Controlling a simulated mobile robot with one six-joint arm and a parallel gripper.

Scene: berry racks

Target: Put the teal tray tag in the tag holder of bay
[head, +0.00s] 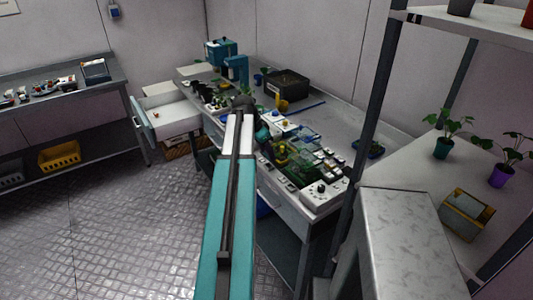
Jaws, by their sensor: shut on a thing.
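My teal and white arm reaches up the middle of the head view to the bench (325,205), and its dark far end is over the bench's left part. My gripper's fingers cannot be made out there among the dark parts and bench clutter. Whatever is between them is hidden or too small to see. I cannot pick out the teal tray tag or the tag holder of the bay with certainty.
A drawer (172,128) stands open left of the bench. A black crate (287,83) and teal machine (222,52) stand at its back. A rack post (377,85) and shelf with potted plants (443,146) are at right. The floor (110,220) at left is clear.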

